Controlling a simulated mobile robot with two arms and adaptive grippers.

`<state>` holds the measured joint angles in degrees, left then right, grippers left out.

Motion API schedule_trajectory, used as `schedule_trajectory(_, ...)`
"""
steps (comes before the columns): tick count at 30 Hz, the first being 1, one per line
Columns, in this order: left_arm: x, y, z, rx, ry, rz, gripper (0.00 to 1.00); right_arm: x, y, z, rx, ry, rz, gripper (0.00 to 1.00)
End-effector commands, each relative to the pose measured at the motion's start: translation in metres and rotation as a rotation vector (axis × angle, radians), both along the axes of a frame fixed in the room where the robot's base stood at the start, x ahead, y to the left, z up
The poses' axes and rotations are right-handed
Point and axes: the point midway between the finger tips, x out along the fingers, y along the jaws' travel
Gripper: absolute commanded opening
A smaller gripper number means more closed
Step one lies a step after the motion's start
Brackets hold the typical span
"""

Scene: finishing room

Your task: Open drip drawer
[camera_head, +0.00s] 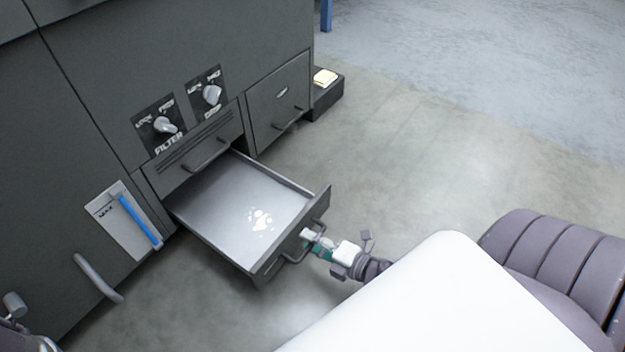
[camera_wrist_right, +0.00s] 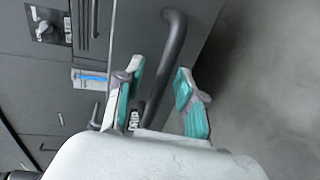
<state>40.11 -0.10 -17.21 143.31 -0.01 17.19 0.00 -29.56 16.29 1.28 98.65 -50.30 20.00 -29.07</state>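The drip drawer (camera_head: 238,197) is a dark grey metal drawer pulled well out of the machine. Its tray is pale, with small white spots near the front. Its curved bar handle (camera_head: 316,228) is on the front panel, and it shows large in the wrist view (camera_wrist_right: 172,62). A label beside the handle, partly hidden by a finger, seems to read DRIP. My right gripper (camera_head: 309,239) is at the handle. In the wrist view its teal-padded fingers (camera_wrist_right: 160,92) stand apart on either side of the bar, with a visible gap. My left gripper is not clearly visible.
The machine's FILTER knob (camera_head: 165,125) and a second knob (camera_head: 211,94) sit above a closed drawer (camera_head: 195,155). Another closed front (camera_head: 280,103) is to the right. A blue-striped gauge (camera_head: 135,220) is at left. The floor (camera_head: 430,130) at right is clear.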

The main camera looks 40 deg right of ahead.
Motion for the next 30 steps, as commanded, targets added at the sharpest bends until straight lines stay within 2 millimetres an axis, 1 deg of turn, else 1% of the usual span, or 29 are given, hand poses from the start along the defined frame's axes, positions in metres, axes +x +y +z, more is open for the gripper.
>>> schedule_trajectory(4,0.001,0.0,0.0,0.001,0.004,0.003,0.4,-0.001,0.0,0.0,0.0,0.0,0.0,0.38)
schedule_trajectory(7,0.001,0.0,0.0,0.001,0.003,0.003,0.4,-0.009,-0.003,0.001,0.001,0.001,0.0,0.38)
schedule_trajectory(11,0.001,0.0,0.0,0.001,0.002,0.003,0.4,-0.03,-0.01,0.005,0.0,0.004,0.0,0.38)
schedule_trajectory(18,0.001,0.0,0.0,0.001,0.002,0.002,0.4,-0.078,-0.028,0.016,0.001,0.005,-0.003,0.38)
schedule_trajectory(21,0.001,0.0,0.0,0.001,0.002,0.002,0.4,-0.093,-0.033,0.02,0.0,0.003,-0.002,0.38)
schedule_trajectory(25,0.001,0.0,0.0,0.001,0.002,0.002,0.4,-0.105,-0.038,0.023,0.0,0.002,-0.001,0.38)
schedule_trajectory(30,0.001,0.0,0.0,0.001,0.002,0.002,0.4,-0.111,-0.04,0.025,0.0,-0.001,0.0,0.38)
